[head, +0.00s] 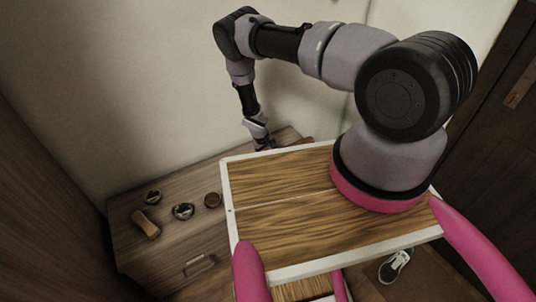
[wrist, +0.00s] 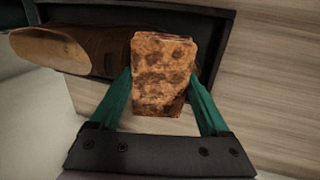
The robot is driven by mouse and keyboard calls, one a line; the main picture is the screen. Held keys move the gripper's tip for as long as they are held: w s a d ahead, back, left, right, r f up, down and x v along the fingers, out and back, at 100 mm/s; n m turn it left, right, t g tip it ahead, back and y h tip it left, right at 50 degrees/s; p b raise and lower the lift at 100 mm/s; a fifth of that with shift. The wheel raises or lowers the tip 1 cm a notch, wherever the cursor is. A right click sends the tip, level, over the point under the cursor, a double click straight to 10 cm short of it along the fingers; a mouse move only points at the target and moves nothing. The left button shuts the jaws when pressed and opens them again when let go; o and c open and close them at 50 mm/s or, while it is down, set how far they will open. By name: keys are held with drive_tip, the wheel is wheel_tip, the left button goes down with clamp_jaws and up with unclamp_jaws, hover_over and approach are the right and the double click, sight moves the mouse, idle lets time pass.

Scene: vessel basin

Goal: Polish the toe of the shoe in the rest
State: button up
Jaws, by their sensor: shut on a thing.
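My gripper (wrist: 160,78) is shut on a mottled brown block, perhaps a cloth or sponge (wrist: 160,85), between its green fingers in the wrist view. A brown shoe (wrist: 108,45) lies behind and left of the block, its tan opening (wrist: 50,48) at the left. The shoe's right end is hidden behind the block, so I cannot tell if they touch. A dark rest (wrist: 215,40) lies under and behind the shoe. In the head view, my gripper (head: 263,143) is low over the far end of the wooden cabinet; the block is too small to make out there.
The cabinet top (head: 165,240) holds a tan-and-brown brush-like thing (head: 146,225) and small round tins (head: 183,211) at the left. A dark sneaker (head: 396,265) is on the floor at lower right. A wall stands behind the cabinet.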

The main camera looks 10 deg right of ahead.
drive_tip(key=shift+s+d, duration=0.2)
drive_tip(key=shift+s, duration=0.6)
drive_tip(key=shift+s+d, duration=0.2)
drive_tip(key=shift+s, duration=0.55)
drive_tip(key=shift+w+a, duration=0.25)
drive_tip(key=shift+w, duration=0.8)
drive_tip(key=shift+w+a, duration=0.3)
drive_tip(key=shift+w, duration=0.8)
drive_tip(key=shift+w+a, duration=0.25)
drive_tip(key=shift+w, duration=0.8)
drive_tip(key=shift+v, duration=2.95)
drive_tip(key=shift+v, duration=1.55)
